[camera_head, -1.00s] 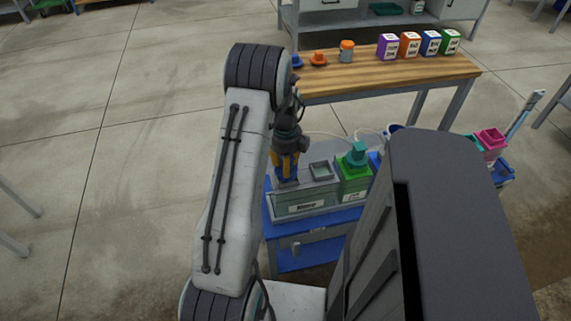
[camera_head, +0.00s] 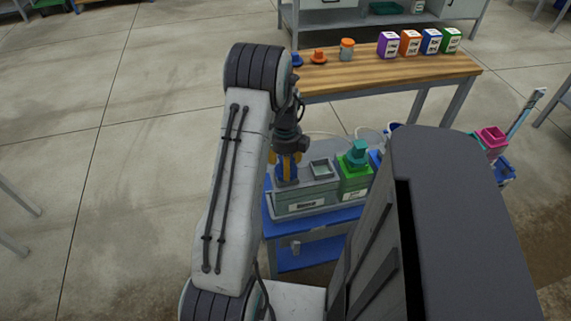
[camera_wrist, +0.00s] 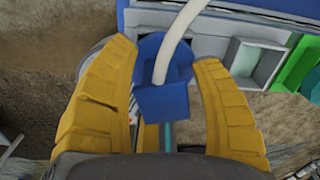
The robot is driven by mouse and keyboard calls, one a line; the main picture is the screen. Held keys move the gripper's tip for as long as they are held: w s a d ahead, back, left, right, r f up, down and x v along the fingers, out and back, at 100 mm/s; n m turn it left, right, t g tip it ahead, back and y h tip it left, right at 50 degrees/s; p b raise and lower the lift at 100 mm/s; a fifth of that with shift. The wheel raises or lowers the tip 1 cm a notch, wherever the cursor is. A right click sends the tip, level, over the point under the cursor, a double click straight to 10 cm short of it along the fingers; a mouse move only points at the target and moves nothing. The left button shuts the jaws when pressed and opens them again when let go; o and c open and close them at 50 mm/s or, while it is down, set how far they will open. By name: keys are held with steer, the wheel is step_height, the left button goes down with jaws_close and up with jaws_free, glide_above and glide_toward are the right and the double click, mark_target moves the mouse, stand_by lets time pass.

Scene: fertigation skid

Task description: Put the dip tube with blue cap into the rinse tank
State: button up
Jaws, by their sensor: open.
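My gripper (camera_wrist: 170,85) has two yellow fingers, spread apart on either side of the blue cap (camera_wrist: 165,100) of the dip tube. A white hose rises from the cap. A thin teal strip shows below the cap, but I cannot tell if it is the tube. In the head view my gripper (camera_head: 284,163) points down at the left end of the grey rinse tank (camera_head: 306,203), with the blue cap (camera_head: 287,172) between its fingers at the tank's top. The tube's lower part is hidden. The rinse tank has a square opening (camera_wrist: 252,62) right of the cap.
A green tank (camera_head: 353,186) with a teal cap (camera_head: 357,152) stands right beside the rinse tank on a blue cart (camera_head: 318,258). Behind is a wooden table (camera_head: 390,75) with orange and blue caps, a jar and several coloured boxes. Open floor lies left.

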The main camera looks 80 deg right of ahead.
steer(key=shift+r, duration=0.1)
step_height(320, 180, up, 12)
steer(key=shift+f, duration=0.1)
stand_by(0.4)
